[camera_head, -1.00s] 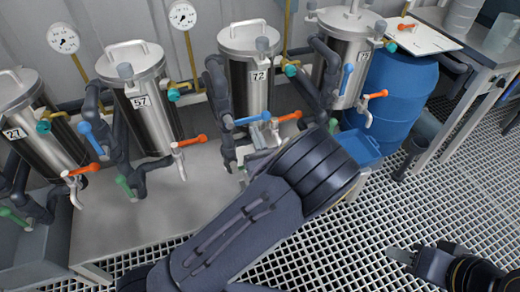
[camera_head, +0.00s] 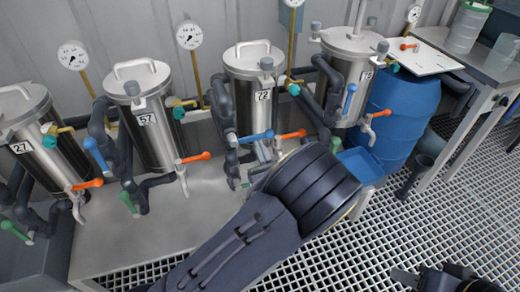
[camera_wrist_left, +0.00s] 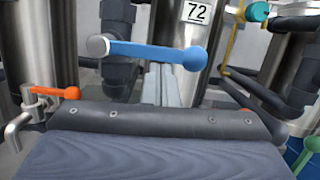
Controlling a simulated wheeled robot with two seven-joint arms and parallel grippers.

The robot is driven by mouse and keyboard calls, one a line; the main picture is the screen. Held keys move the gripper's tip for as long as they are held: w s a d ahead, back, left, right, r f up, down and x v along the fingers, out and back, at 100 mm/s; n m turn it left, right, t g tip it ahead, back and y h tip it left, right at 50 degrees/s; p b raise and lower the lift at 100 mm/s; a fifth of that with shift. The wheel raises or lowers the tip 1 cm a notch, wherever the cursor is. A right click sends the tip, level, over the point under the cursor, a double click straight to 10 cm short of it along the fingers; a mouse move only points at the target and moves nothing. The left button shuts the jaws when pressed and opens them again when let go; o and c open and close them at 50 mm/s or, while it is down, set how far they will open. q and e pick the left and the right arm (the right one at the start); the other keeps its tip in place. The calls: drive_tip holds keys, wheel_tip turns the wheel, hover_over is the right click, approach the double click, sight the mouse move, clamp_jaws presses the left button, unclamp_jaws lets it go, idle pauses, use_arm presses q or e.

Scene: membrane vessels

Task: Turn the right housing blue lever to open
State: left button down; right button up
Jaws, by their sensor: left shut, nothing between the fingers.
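Several steel housings stand in a row. The rightmost one (camera_head: 350,60) has a blue lever (camera_head: 349,99) standing nearly upright on its front left. The housing marked 72 (camera_head: 256,92) has a blue lever (camera_head: 256,137) lying sideways; this lever also crosses the upper middle of the left wrist view (camera_wrist_left: 158,54). My left gripper (camera_head: 262,150) is shut and empty, just below and in front of the 72 lever; its grey fingers (camera_wrist_left: 165,84) point up at it. I cannot tell if they touch. My right gripper (camera_head: 402,277) is at the lower right, away from the housings, partly cut off.
Orange-handled taps, such as one (camera_head: 381,113) on the rightmost housing, stick out in front. Dark pipes run between the housings. A blue barrel (camera_head: 402,100) and a table (camera_head: 492,70) stand at the right.

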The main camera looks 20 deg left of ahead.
sight(259, 135)
use_arm(q)
drive_tip(key=shift+r+n, duration=0.25)
drive_tip(key=shift+n, duration=0.15)
drive_tip(key=shift+w+d+r+n+g+y, duration=0.15)
drive_tip(key=shift+r+n+g+y, duration=0.35)
drive_tip(key=shift+n, duration=0.8)
drive_tip(key=r+n, duration=0.1)
drive_tip(key=n, duration=0.1)
drive_tip(key=r+n+g+b, duration=0.1)
drive_tip(key=n, duration=0.2)
drive_tip(key=r+n+g+y, duration=0.1)
drive_tip(key=r+n, duration=0.1)
drive_tip(key=shift+s+a+n, duration=0.2)
drive_tip(key=shift+a+n, duration=0.05)
drive_tip(key=shift+n, duration=0.15)
drive_tip(key=shift+s+a+r+n+g+h+b, duration=0.1)
drive_tip(key=shift+s+a+r+n+g+b, duration=0.35)
drive_tip(key=shift+n+b, duration=0.8)
drive_tip(key=shift+s+a+r+n+g+h+b, duration=0.2)
drive_tip(key=shift+a+r+n+b, duration=0.45)
drive_tip(key=shift+n, duration=1.1)
drive_tip(key=shift+s+a+r+n+g+b, duration=0.4)
drive_tip(key=shift+r+n+b, duration=0.4)
drive_tip(key=shift+n, duration=0.7)
drive_tip(key=shift+f, duration=0.15)
